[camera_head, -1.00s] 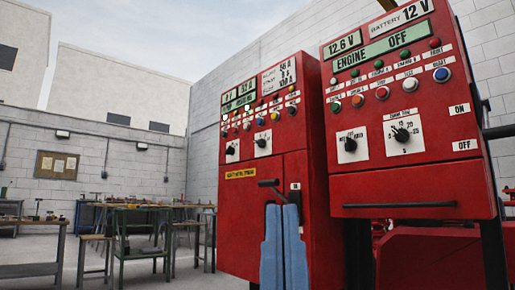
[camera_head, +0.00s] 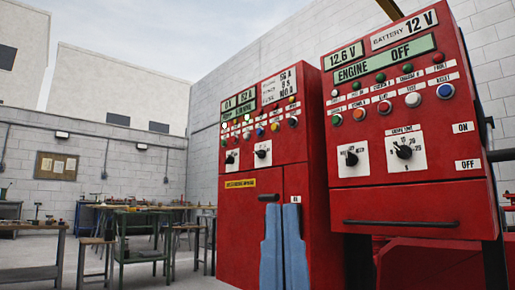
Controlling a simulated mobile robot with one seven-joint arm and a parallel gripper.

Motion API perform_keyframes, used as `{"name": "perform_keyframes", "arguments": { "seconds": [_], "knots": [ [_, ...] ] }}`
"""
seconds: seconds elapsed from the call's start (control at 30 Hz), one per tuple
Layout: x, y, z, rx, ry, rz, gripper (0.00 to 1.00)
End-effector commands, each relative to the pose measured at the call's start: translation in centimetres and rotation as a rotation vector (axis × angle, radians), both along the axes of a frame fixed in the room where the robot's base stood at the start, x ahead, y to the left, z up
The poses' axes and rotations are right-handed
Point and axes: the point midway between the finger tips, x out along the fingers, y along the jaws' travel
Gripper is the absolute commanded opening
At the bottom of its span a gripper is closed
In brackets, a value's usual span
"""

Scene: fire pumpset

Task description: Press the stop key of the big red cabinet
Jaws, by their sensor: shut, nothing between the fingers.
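My gripper (camera_head: 282,206) shows as two light blue fingers at the bottom centre, in front of the cabinet's lower doors. It is shut and empty. In the picture it lies below the buttons.
A second red panel (camera_head: 400,190) stands nearer at right, with displays, coloured buttons, black knobs and a protruding bar (camera_head: 400,223). Workbenches (camera_head: 140,240) with small items stand at the left. Some grey floor (camera_head: 105,268) is clear there.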

Motion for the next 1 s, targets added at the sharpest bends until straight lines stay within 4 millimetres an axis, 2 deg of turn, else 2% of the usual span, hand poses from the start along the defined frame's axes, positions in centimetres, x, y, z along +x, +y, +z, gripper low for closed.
{"name": "perform_keyframes", "arguments": {
  "seconds": [0.03, 1.0],
  "knots": [
    [0.0, 0.0, 3.1, 0.001, -0.001, 0.001, 0.00],
    [0.0, 0.1, 36.2, 0.004, 0.000, 0.007, 0.00]
  ]
}}
